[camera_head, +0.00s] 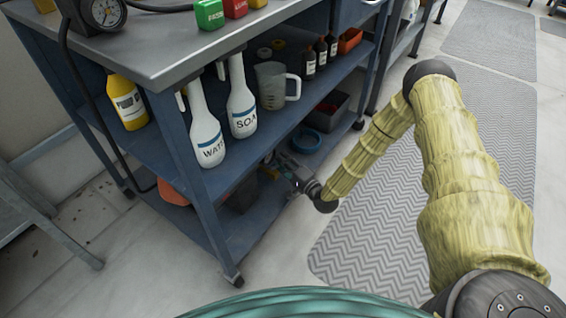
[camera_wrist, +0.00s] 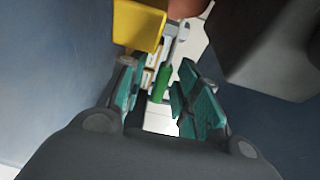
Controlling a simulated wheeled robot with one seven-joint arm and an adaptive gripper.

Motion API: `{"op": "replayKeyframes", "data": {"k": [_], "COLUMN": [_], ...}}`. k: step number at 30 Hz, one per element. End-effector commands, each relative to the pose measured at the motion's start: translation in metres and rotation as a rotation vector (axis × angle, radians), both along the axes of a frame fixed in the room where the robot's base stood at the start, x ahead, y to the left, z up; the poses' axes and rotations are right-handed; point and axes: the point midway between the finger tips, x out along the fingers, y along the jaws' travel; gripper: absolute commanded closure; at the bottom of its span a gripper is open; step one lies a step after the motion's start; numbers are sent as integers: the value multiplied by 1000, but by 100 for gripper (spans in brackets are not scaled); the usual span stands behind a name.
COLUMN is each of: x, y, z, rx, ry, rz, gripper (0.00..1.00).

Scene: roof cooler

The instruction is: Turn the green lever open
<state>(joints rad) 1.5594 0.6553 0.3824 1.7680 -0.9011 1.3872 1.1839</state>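In the wrist view, a narrow green piece (camera_wrist: 162,82), which looks like the green lever, stands beyond and between my fingertips. A grey metal part (camera_wrist: 178,35) shows just above it. My gripper (camera_wrist: 162,98) is open, its two teal-padded fingers apart on either side of the green piece in the picture. I cannot tell how far away the piece is, and I see no contact. In the head view, my gripper (camera_head: 280,165) reaches in between the blue cart's middle and bottom shelves (camera_head: 262,222). No green lever shows there.
A yellow block (camera_wrist: 137,25) is close above the left finger, and a dark box (camera_wrist: 272,45) fills the upper right. In the head view, a blue round container (camera_head: 306,141) sits near my gripper. White bottles (camera_head: 206,135) stand on the shelf above. Floor in front is clear.

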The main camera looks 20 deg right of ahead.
Motion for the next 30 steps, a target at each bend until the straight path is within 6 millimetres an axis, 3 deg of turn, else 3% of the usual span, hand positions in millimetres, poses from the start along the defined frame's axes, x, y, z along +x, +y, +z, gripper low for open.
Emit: {"op": "replayKeyframes", "data": {"k": [7,21,30], "x": [-14,-91,-113], "y": [-4,-30,-37], "z": [0,0,0], "rx": [1,1,1], "ry": [1,3,0], "rz": [1,-1,0], "gripper": [68,68,68]}}
